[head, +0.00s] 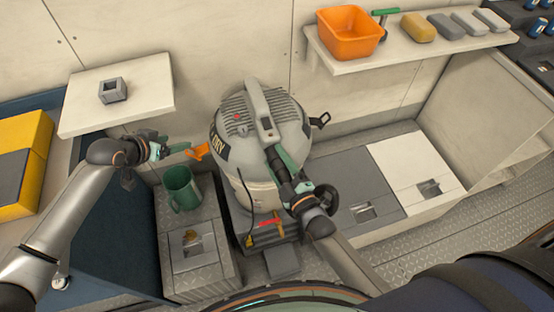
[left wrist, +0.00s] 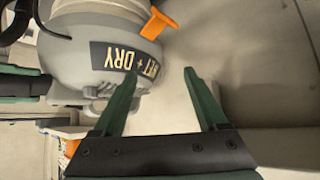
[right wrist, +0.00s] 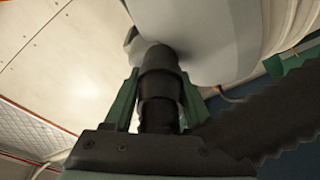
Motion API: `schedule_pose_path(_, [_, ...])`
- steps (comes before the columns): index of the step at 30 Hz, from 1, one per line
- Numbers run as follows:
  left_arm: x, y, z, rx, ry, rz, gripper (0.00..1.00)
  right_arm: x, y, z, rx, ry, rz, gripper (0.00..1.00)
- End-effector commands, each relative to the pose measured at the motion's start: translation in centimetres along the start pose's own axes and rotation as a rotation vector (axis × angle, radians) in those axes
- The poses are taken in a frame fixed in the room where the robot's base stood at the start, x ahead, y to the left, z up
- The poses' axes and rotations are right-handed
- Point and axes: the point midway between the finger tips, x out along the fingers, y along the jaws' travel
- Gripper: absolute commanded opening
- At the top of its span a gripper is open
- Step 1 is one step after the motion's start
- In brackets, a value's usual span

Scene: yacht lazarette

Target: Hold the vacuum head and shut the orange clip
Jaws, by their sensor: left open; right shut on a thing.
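The grey vacuum head (head: 240,115) sits on the vacuum's pale drum (head: 255,190) in the middle of the head view. The orange clip (head: 199,151) sticks out from the vacuum's left side; it also shows in the left wrist view (left wrist: 158,23), angled away from the body. My left gripper (head: 166,150) is open and empty, just left of the clip, with its fingers (left wrist: 158,85) pointing at the vacuum. My right gripper (head: 284,170) is shut on a black hose fitting (right wrist: 160,85) at the front of the vacuum head.
A green jug (head: 182,188) stands on a box below my left gripper. A dark clip (head: 320,120) sticks out on the vacuum's right. A shelf (head: 340,58) with an orange tub (head: 350,35) is at the back. A white ledge (head: 140,90) holds a grey block (head: 112,90).

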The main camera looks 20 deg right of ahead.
Motion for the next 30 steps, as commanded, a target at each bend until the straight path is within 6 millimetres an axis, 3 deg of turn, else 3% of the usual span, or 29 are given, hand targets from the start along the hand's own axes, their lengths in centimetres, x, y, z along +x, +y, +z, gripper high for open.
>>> schedule_pose_path(2, [0.0, 0.0, 0.0, 0.000, 0.000, 0.000, 0.73, 0.0, 0.0, 0.0, 0.000, -0.001, -0.001, 0.00])
schedule_pose_path(11, [0.1, 0.2, 0.0, -0.001, -0.005, -0.003, 0.39, 0.0, 0.0, 0.0, 0.000, -0.001, -0.001, 0.00])
schedule_pose_path(21, [1.3, 3.5, 0.3, -0.078, -0.088, -0.149, 0.01, 0.0, 0.0, 0.0, 0.000, -0.001, -0.001, 0.00])
schedule_pose_path(30, [0.0, 4.4, -0.7, -0.257, -0.089, -0.415, 0.00, 0.0, 0.0, 0.0, 0.000, -0.001, -0.001, 0.00])
